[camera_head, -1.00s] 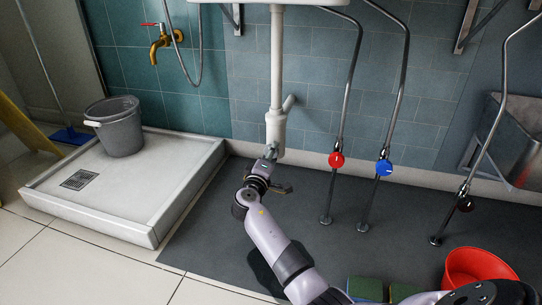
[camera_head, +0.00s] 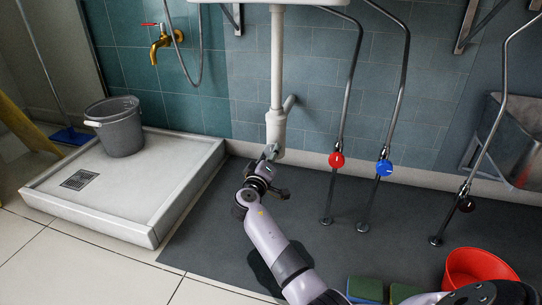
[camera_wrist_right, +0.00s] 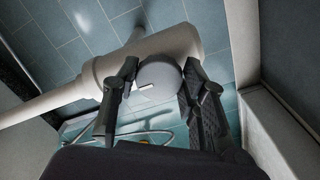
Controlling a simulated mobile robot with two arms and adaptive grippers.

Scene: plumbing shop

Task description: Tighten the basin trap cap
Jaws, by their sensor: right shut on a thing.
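The white basin trap (camera_head: 276,128) hangs under the basin on its down pipe. In the right wrist view, the trap body (camera_wrist_right: 172,46) runs toward the camera, and its grey round cap (camera_wrist_right: 159,80) carries a short white mark. My right gripper (camera_head: 268,157) reaches up from below to the trap's lower end. In the right wrist view, the fingers of my right gripper (camera_wrist_right: 160,84) stand on both sides of the cap and are shut on it. In the head view the fingers mostly hide the cap. My left gripper is not in view.
Supply pipes with a red valve handle (camera_head: 336,160) and a blue one (camera_head: 384,167) stand right of the trap. A red bucket (camera_head: 478,266) is at lower right. A grey bucket (camera_head: 117,127) stands in the shower tray (camera_head: 110,196) at left. A dark puddle (camera_head: 262,272) lies beside my arm.

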